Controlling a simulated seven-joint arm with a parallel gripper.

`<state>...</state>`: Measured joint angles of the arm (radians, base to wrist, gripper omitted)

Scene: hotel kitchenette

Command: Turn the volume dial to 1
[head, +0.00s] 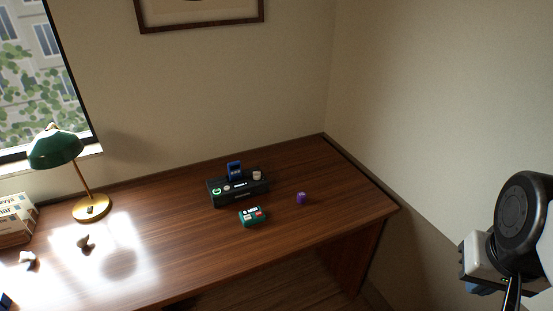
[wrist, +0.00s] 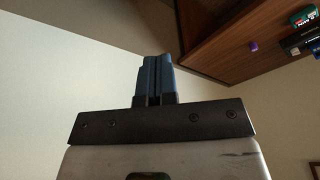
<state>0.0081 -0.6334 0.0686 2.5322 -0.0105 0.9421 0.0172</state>
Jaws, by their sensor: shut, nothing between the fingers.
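A dark box-shaped device (head: 238,192) sits near the back of the wooden desk. Its front has a green-lit ring, a small lit display and further small parts. A pale round knob (head: 257,175) stands on its right end, and a blue item stands upright at its back. I cannot read a volume setting at this size. In the wrist view the device (wrist: 299,42) is partly cut off at the upper right. My gripper (wrist: 155,58) shows blue fingers close together with nothing between them. It is well away from the desk, off to the right.
A teal box (head: 252,216) lies in front of the device, and a small purple object (head: 301,198) is to its right. A green lamp (head: 57,148), books (head: 15,220) and small items are at the left. The desk's right end is clear.

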